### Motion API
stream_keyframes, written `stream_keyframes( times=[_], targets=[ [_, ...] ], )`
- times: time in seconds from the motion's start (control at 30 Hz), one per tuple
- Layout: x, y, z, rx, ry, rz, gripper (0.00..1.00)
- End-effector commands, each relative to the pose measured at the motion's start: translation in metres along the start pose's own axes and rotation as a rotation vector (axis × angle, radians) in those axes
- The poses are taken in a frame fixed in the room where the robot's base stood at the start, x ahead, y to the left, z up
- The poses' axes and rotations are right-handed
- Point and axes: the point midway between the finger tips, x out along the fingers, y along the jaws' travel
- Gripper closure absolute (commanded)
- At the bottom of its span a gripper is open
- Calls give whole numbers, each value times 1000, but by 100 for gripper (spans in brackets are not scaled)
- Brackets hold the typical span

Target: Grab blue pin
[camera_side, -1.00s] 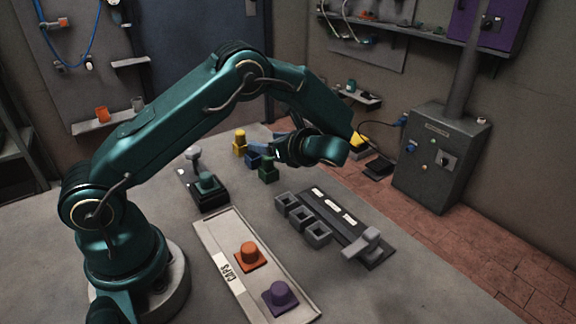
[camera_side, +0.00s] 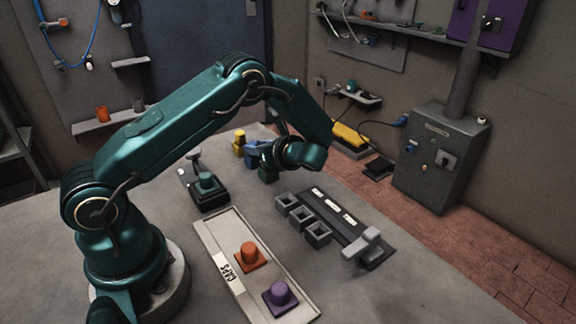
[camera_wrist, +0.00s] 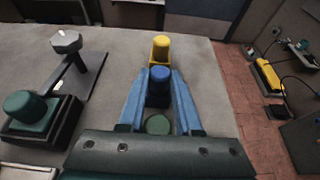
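The blue pin (camera_wrist: 159,80) stands upright in a dark block, between the far ends of my gripper's two blue fingers in the wrist view. My gripper (camera_wrist: 160,78) is open, with one finger on each side of the pin; whether either touches it is not clear. In the side view my gripper (camera_side: 256,149) is low over the row of pins and largely hides the blue pin. A yellow pin (camera_wrist: 160,46) stands just beyond the blue one. A green pin (camera_wrist: 158,124) lies beneath the gap between the fingers, nearer the palm.
A dark stand with a teal cap (camera_wrist: 25,105) and a grey-headed post (camera_wrist: 66,42) is left of my gripper. In the side view, a tray with an orange cap (camera_side: 249,255) and a purple cap (camera_side: 280,296) lies in front. Grey square sockets (camera_side: 301,216) are at right.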

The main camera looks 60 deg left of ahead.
Motion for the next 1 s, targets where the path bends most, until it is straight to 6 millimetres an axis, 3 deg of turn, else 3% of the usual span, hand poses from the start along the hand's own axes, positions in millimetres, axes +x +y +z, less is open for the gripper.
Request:
stream_keyframes(
  times=[0.53,0.8,1.0],
  targets=[
    [-3,0,8,-1,0,-1,100],
    [-16,1,42,-5,0,0,100],
    [-6,33,67,-3,0,3,100]
  ],
)
